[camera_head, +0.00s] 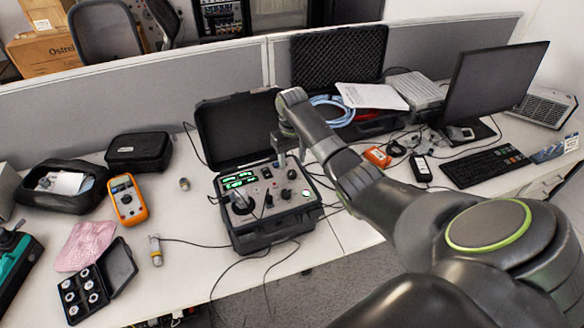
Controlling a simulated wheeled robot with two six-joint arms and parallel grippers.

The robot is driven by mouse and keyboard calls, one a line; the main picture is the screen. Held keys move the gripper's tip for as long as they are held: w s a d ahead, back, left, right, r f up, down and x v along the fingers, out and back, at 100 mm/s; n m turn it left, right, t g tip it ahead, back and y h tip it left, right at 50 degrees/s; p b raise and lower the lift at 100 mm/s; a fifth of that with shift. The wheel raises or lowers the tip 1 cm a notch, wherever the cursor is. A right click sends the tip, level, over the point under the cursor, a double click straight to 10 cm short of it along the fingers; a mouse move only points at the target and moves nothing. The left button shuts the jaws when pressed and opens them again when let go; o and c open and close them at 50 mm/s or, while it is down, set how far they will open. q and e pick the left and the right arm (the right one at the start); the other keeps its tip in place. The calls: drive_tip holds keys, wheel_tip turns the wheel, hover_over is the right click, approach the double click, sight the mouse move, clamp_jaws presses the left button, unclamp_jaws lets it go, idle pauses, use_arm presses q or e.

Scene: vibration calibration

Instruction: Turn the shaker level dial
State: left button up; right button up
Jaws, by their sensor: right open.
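The shaker unit (268,226) is a black case with its lid open, standing on the white desk in the middle of the view. Its panel has green lit displays (238,180), a round shaker head at the left, and several dark knobs (285,194) at the right. I cannot tell which knob is the level dial. My right gripper (278,160) hangs over the back part of the panel, pointing down, open and with nothing seen in it. It looks apart from the knobs, though the gap is hard to judge. My left gripper is out of view.
An orange multimeter (127,200), a black pouch (138,151) and a small sensor case (84,294) lie left of the unit. A monitor (492,88) and keyboard (485,167) stand at the right. Cables run over the desk's front edge. A grey partition (150,80) closes the back.

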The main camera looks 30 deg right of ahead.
sight(292, 172)
wheel_tip(292, 172, down, 5)
drive_tip(key=shift+r, duration=0.1)
idle(0.3)
drive_tip(key=shift+c, duration=0.6)
drive_tip(key=c, duration=0.9)
drive_tip(key=shift+o, duration=0.2)
drive_tip(key=shift+p, duration=0.3)
